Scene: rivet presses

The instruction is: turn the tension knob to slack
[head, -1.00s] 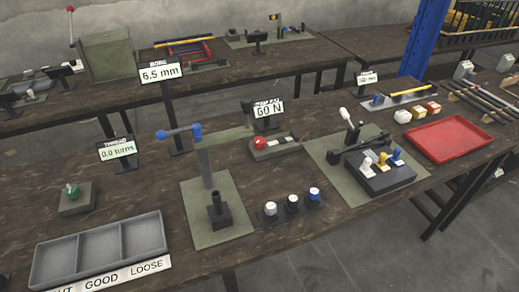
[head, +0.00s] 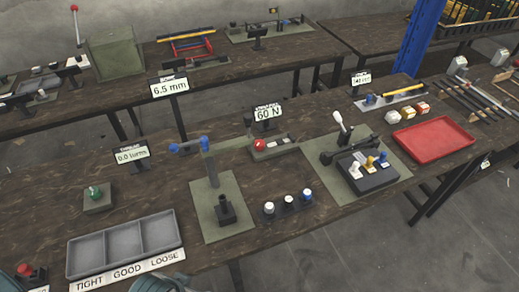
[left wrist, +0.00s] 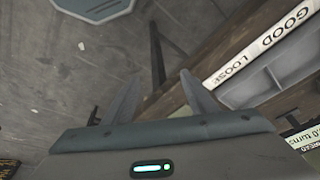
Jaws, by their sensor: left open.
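A green knob (head: 96,192) sits on a small grey-green block on the front bench, next to a sign (head: 132,155) reading 0.0 turns. A red knob (head: 260,145) sits on another block by the 60 N sign (head: 268,113). The small headings on the signs are too blurred to tell which knob is for tension. In the left wrist view my left gripper (left wrist: 160,95) is open and empty, its two fingers apart above the floor near the bench edge. No knob shows between them. My right gripper is not in view.
A grey three-part tray (head: 125,268) labelled TIGHT, GOOD, LOOSE stands at the front edge; part of its label also shows in the left wrist view (left wrist: 270,40). A red knob (head: 26,271) is left of it. A press (head: 211,170) and a red tray (head: 433,137) stand further right.

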